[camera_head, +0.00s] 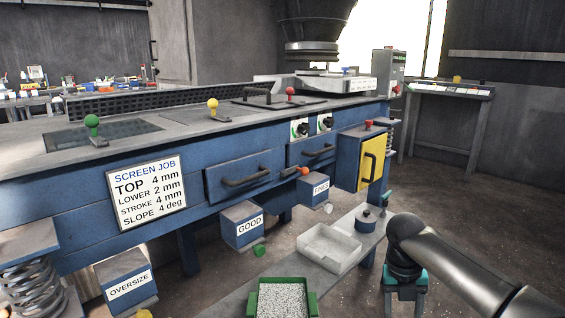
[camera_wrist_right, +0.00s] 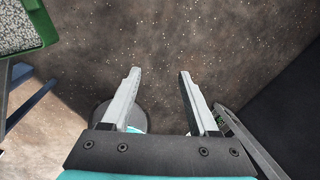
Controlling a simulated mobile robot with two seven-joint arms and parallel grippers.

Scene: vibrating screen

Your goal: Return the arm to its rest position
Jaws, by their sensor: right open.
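My right arm (camera_head: 455,268) comes in from the lower right of the head view and bends down at a dark joint. Its gripper (camera_wrist_right: 156,82) shows in the right wrist view with two fingers spread apart. Nothing is between the fingers; only speckled brown floor lies beyond them. In the head view the wrist hangs right of the low bench, with a teal part showing. My left arm and gripper are not in view.
A green tray (camera_head: 312,300) of pale granules sits on the low bench, also at the wrist view's upper left (camera_wrist_right: 48,28). An empty pale tray (camera_head: 318,258) and a dark round weight (camera_head: 365,222) stand behind it. The blue screen machine (camera_head: 85,225) fills the left. Floor at right is clear.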

